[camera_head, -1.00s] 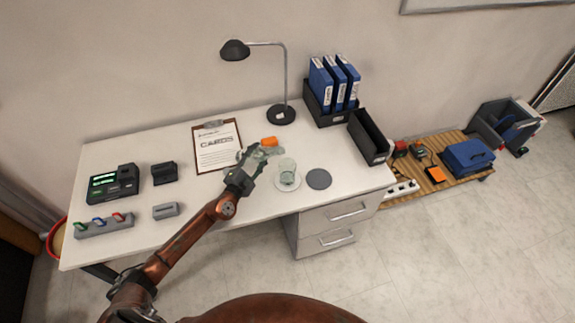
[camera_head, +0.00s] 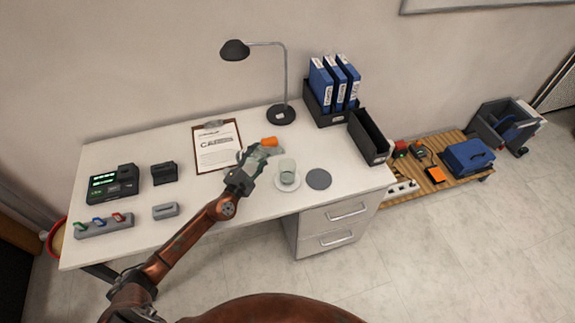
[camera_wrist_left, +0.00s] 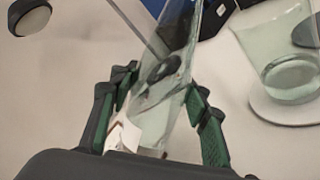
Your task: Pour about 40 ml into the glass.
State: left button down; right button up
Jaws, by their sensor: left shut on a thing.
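My left gripper (camera_head: 243,178) is shut on a clear, greenish glass bottle (camera_head: 256,157), with an orange part (camera_head: 269,142) showing at its upper end in the head view. The bottle is tilted, held above the desk left of the glass. In the left wrist view the bottle (camera_wrist_left: 165,85) sits between the green pads of the fingers. The glass (camera_head: 287,171) stands upright on a white round saucer (camera_head: 280,185); it also shows in the left wrist view (camera_wrist_left: 290,75). I cannot tell the liquid levels. My right gripper is out of view.
A dark grey disc (camera_head: 318,179) lies right of the saucer. A clipboard (camera_head: 217,150) lies behind the bottle. A lamp (camera_head: 281,116) and blue binders (camera_head: 335,85) stand at the back. Black and grey devices (camera_head: 113,184) are at the left. The front right of the desk is clear.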

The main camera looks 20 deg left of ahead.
aim_at(264, 149)
pick_arm(q)
jog(key=shift+r, duration=0.15)
jog(key=shift+s+d+r+n+p, duration=0.1)
jog(key=shift+d+r+n+p, duration=0.45)
jog(key=shift+n, duration=0.25)
jog(key=r+n+p, duration=0.1)
jog(key=r, duration=0.1)
jog(key=d+r+p, duration=0.1)
jog(key=p, duration=0.1)
jog(key=shift+s+d+r+n, duration=0.1)
jog(key=shift+d+r+n, duration=0.05)
jog(key=shift+r+n, duration=0.25)
jog(key=shift+s+d+f+n+b, duration=0.1)
jog(key=shift+d+f+n+b, duration=0.1)
jog(key=shift+f+n+b, duration=0.6)
jog(key=n, duration=0.2)
jog(key=shift+d+r+n, duration=0.1)
jog(key=shift+d+n, duration=0.2)
jog(key=shift+d+r+n, duration=0.1)
jog(key=shift+d+n, duration=0.05)
jog(key=shift+n, duration=0.45)
jog(key=shift+d+n, duration=0.25)
jog(key=shift+n, duration=0.75)
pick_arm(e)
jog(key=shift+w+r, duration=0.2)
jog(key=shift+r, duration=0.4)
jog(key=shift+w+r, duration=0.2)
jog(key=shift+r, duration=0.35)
pick_arm(q)
jog(key=shift+s, duration=0.1)
